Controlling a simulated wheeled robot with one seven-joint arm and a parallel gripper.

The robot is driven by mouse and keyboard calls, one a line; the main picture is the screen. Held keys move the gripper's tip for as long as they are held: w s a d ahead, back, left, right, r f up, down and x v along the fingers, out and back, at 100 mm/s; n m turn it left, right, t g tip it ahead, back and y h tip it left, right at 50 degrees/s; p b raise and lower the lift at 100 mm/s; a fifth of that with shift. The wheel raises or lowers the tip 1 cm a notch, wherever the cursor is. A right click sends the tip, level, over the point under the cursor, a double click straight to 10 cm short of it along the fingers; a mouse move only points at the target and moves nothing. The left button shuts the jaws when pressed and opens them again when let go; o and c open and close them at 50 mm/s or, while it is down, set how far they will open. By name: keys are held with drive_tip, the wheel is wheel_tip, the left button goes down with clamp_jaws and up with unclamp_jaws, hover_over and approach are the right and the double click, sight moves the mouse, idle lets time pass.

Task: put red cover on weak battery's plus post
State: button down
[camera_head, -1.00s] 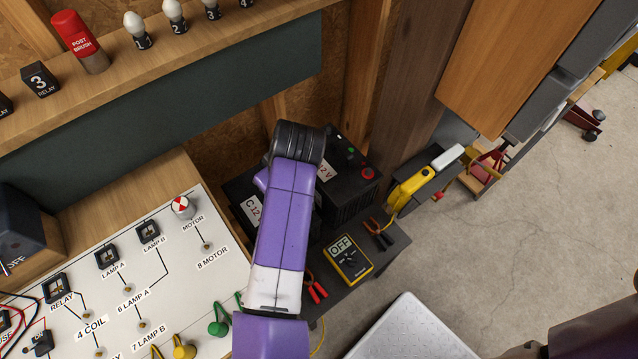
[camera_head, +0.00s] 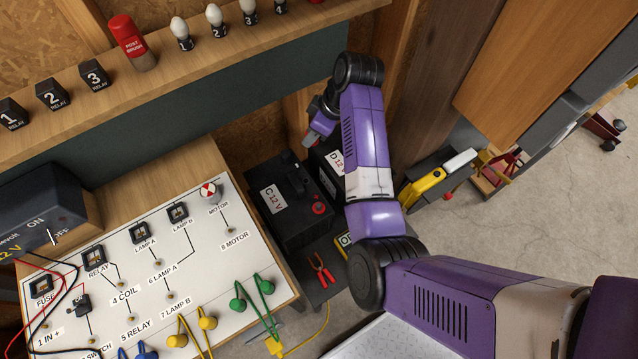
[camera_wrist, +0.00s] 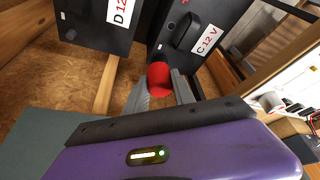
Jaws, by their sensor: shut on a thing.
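My gripper (camera_wrist: 158,92) is shut on the red cover (camera_wrist: 159,76), which sits between the two grey fingertips in the wrist view. In the head view my gripper (camera_head: 311,138) is above the far side of the batteries, with a bit of red at its tip. Black battery C (camera_head: 278,228) stands on the low grey bench, with a red round piece (camera_head: 319,208) at its near right. Battery D (camera_head: 327,160) stands behind it, partly hidden by my arm. Both show in the wrist view, D (camera_wrist: 92,35) left and C (camera_wrist: 184,62) right. I cannot tell which is weak.
The white circuit board (camera_head: 205,270) lies left, with green and yellow clips. A wooden shelf (camera_head: 165,75) with relays, bulbs and a red post brush (camera_head: 128,38) runs above. Open floor lies right.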

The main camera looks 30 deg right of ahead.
sight(318, 205)
drive_tip(key=s+a+f+n+p, duration=0.1)
drive_tip(key=s+f, duration=0.1)
drive_tip(key=s, duration=0.1)
drive_tip(key=s+a+f+n+p, duration=0.1)
drive_tip(key=s+a+f, duration=0.1)
drive_tip(key=s+f, duration=0.1)
drive_tip(key=s+a+f+p, duration=0.1)
drive_tip(key=s+a+f, duration=0.1)
drive_tip(key=s, duration=0.3)
drive_tip(key=shift+s+a+f+n+g+y, duration=0.1)
drive_tip(key=shift+s+f+n+g+y, duration=0.1)
drive_tip(key=shift+f, duration=0.2)
drive_tip(key=shift+s+a+f+n+g+y, duration=0.1)
drive_tip(key=shift+f+n+g+y, duration=0.1)
drive_tip(key=shift+f, duration=0.15)
wheel_tip(318, 205, down, 5)
drive_tip(key=b, duration=0.4)
drive_tip(key=shift+b, duration=0.4)
drive_tip(key=shift+d, duration=0.1)
drive_tip(key=shift+f+b, duration=0.45)
drive_tip(key=shift+f, duration=0.45)
drive_tip(key=c, duration=1)
unclamp_jaws()
drive_tip(key=shift+o, duration=0.2)
